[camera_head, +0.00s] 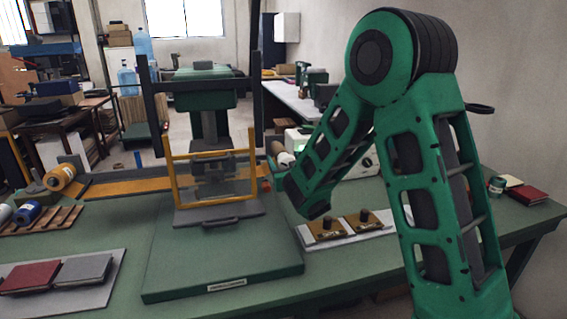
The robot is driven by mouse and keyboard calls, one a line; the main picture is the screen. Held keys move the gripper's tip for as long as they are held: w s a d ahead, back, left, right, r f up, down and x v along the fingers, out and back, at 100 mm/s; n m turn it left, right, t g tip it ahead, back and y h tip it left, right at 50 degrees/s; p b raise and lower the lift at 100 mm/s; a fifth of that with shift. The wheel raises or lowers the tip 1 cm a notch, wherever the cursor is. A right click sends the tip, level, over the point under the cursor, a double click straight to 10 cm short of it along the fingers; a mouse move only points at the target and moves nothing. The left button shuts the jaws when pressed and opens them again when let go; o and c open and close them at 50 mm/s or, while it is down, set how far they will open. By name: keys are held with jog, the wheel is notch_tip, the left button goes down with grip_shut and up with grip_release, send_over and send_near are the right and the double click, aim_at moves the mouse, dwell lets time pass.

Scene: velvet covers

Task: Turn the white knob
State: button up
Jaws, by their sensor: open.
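A pale box-like device (370,172) stands on the green workbench, behind my green forearm in the head view. The forearm hides the middle of the device. My forearm slopes down to the left and ends in a dark wrist part in front of the device. I cannot make out my gripper's fingers, and no contact with the knob is visible.
A press with a yellow frame (172,185) stands left of my arm on a green base (222,262). A white plate with two brass-coloured fittings (327,229) lies in front of the device. A red book (527,195) lies at right. Bare benchtop (115,222) shows at left.

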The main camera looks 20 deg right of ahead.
jog(key=shift+w, duration=0.1)
jog(key=shift+c, duration=0.6)
jog(key=c, duration=1)
jog(key=shift+o, duration=0.4)
jog(key=shift+n, duration=0.4)
jog(key=n, duration=0.4)
jog(key=shift+n, duration=0.3)
jog(key=n, duration=0.6)
jog(key=shift+f, duration=0.1)
jog(key=shift+n, duration=0.3)
jog(key=shift+a, duration=0.1)
jog(key=o, duration=1)
